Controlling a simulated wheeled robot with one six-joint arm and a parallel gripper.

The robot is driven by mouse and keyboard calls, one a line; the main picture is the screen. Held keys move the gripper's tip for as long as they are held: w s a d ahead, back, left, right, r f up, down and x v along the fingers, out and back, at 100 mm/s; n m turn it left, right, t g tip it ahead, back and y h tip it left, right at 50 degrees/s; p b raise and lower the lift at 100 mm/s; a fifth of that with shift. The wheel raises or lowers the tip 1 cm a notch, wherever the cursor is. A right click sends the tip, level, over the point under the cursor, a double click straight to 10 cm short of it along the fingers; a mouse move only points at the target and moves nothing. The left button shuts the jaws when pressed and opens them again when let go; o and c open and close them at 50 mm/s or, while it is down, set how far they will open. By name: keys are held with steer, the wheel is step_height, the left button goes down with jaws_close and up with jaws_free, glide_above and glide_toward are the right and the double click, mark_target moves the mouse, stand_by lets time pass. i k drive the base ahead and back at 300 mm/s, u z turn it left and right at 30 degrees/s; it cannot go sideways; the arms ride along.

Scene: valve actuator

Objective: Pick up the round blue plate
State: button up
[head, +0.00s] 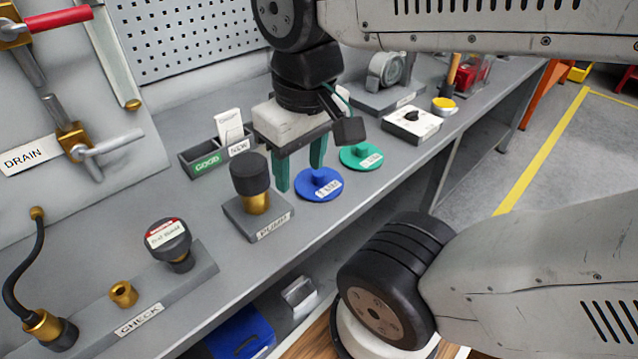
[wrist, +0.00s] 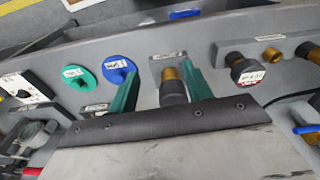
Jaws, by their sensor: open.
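The round blue plate (head: 319,185) lies flat on the grey workbench, with a raised blue knob in its middle and a white label on its front. It also shows in the wrist view (wrist: 119,69), just left of the fingers. My gripper (head: 300,172) is open and empty, with two green fingers pointing down. In the head view the fingers are behind and to the left of the plate, above the bench. In the wrist view the fingers (wrist: 160,88) stand on either side of the line toward the pump fitting, and the plate is outside them.
A similar green plate (head: 361,156) lies right of the blue one. The pump block (head: 257,203), with its black-topped brass fitting, stands close on the left. A GOOD/NEW bin (head: 207,161) is behind. A white box with a black knob (head: 411,125) stands farther right.

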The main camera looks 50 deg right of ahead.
mark_target(325, 185)
steer(key=u, duration=0.8)
steer(key=k, duration=1.05)
steer(key=z, duration=1.95)
